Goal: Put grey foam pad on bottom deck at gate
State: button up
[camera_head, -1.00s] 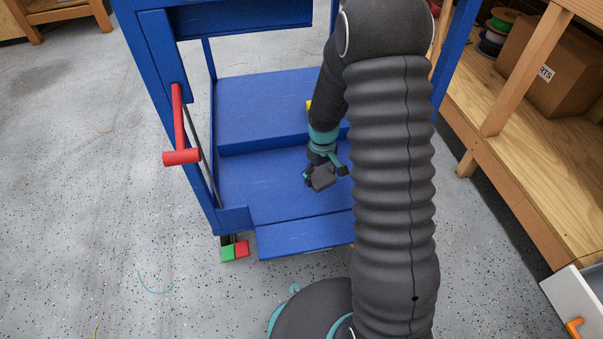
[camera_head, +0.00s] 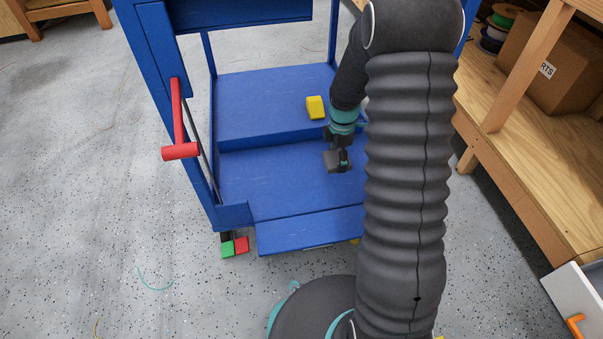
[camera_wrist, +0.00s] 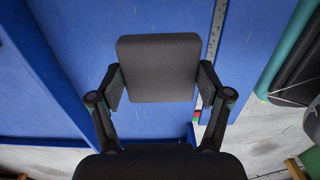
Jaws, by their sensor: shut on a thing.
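The dark grey foam pad (camera_wrist: 158,68) is between the two fingers of my gripper (camera_wrist: 160,85) in the wrist view, and the gripper is shut on it. In the head view the pad (camera_head: 331,161) shows at the tip of my gripper (camera_head: 337,158), over the right part of the blue cart's bottom deck (camera_head: 270,185). I cannot tell whether the pad touches the deck. The lowered gate flap (camera_head: 310,231) is at the deck's front edge. Part of the deck's right side is hidden behind my arm.
A yellow block (camera_head: 315,107) sits on the raised rear step (camera_head: 265,100). A red handle (camera_head: 180,150) is on the cart's left post. Green and red pedals (camera_head: 235,246) are by the front left wheel. A wooden shelf (camera_head: 530,165) with a cardboard box (camera_head: 550,65) stands right.

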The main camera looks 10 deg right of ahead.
jog(key=b, duration=0.1)
send_over(302, 180)
notch_tip(302, 180, down, 6)
jog(key=shift+d+f, duration=0.1)
jog(key=shift+f, duration=0.1)
jog(key=shift+f+b, duration=0.45)
jog(key=shift+f, duration=1.5)
jog(key=shift+f, duration=0.2)
jog(key=o, duration=0.8)
jog(key=shift+r, duration=0.1)
